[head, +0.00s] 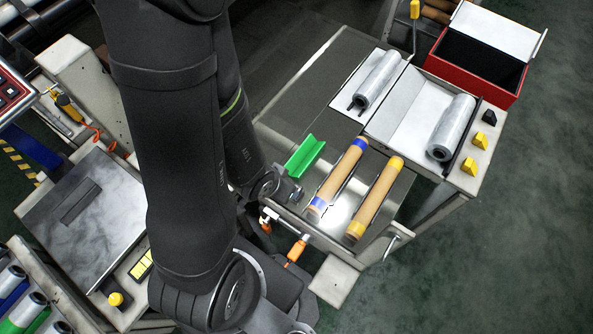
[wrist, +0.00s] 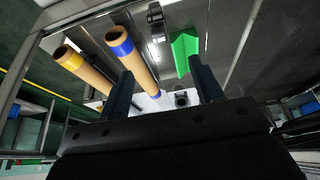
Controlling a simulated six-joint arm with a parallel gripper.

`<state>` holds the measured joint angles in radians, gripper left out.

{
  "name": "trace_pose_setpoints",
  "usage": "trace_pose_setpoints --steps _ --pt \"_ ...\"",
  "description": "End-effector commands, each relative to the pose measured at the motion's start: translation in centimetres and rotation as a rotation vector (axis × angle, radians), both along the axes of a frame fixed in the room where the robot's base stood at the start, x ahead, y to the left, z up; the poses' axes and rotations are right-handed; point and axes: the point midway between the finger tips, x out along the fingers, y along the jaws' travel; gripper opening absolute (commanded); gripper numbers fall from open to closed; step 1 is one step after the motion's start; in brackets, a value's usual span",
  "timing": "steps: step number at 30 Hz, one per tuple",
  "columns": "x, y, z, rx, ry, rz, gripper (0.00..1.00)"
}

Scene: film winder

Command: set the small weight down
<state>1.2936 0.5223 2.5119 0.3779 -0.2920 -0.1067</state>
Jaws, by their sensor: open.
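My gripper (wrist: 164,82) shows in the wrist view with its two dark fingers apart and nothing clearly held between them. In the head view it cannot be made out; my dark arm covers the left middle. I cannot clearly make out the small weight in either view. A small grey roundish shape with a dark centre (wrist: 181,98) shows beyond the gap between the fingers; I cannot tell what it is. The green V-shaped trough (head: 305,157) lies on the steel table (head: 310,85) and also shows past the right finger in the wrist view (wrist: 184,50).
A blue-banded roll (head: 338,180) and a yellow-banded roll (head: 375,198) lie side by side right of the trough. Clear film rolls (head: 378,78) (head: 451,127) lie farther back. A red box (head: 475,75) stands open at back right. Bare steel lies behind the trough.

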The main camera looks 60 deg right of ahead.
Motion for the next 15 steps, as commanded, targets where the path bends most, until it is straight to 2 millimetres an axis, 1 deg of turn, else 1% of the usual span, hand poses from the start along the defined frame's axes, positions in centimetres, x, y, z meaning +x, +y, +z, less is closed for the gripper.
trace_pose_setpoints --steps 15 --pt "0.0 -1.8 -4.6 0.005 0.000 -0.001 0.60"
